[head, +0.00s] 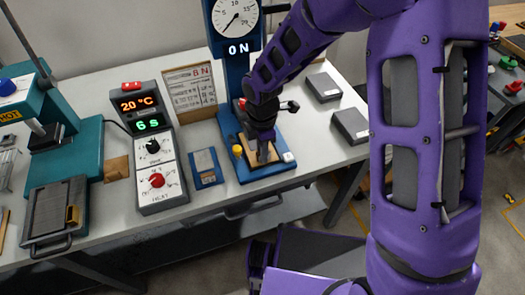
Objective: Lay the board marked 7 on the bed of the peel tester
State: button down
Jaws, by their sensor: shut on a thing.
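The peel tester (234,88) is a blue stand with a round dial and a "0 N" display, at the upper middle of the head view. Its blue base carries a bed area below the column. My gripper (263,152) points down over this bed and is shut on a tan board (259,168), low at the bed. The gripper hides much of the board, and I can read no number on it. I cannot tell whether the board rests on the bed or is just above it.
A control box (158,165) showing 20 °C and 6 s and a small blue tray (206,168) stand left of the tester. A teal press (75,150) is farther left. Two dark grey blocks (323,87) (351,126) lie to the right. My purple arm covers the right side.

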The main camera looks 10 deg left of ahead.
jog(key=shift+f, duration=0.1)
jog(key=c, duration=0.9)
grip_release()
jog(key=shift+o, duration=0.2)
jog(key=shift+r, duration=0.2)
notch_tip(320, 180, up, 12)
jog(key=p, duration=0.1)
